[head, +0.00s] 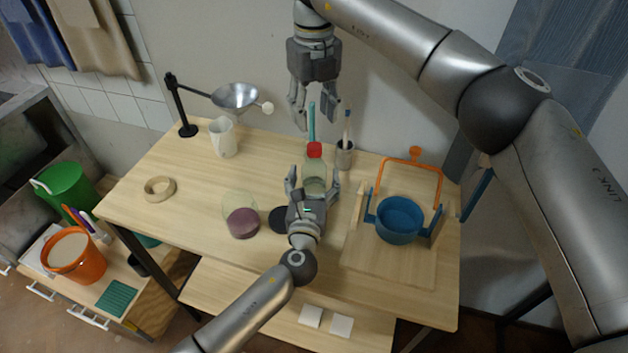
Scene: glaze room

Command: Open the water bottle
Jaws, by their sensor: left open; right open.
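The water bottle (315,166) stands upright near the back middle of the table, clear with a greenish tint. Its red cap (314,149) is on top. My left gripper (314,178) is open, its fingers on either side of the bottle's body; whether they touch it I cannot tell. The gripper hides the bottle's lower part. My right gripper (317,122) is open and empty, pointing down above and behind the red cap, apart from it.
A cup with brushes (345,155) stands close right of the bottle. A glass of purple stuff (243,222) and a black disc (278,219) lie left of my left gripper. The table's left side is mostly free.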

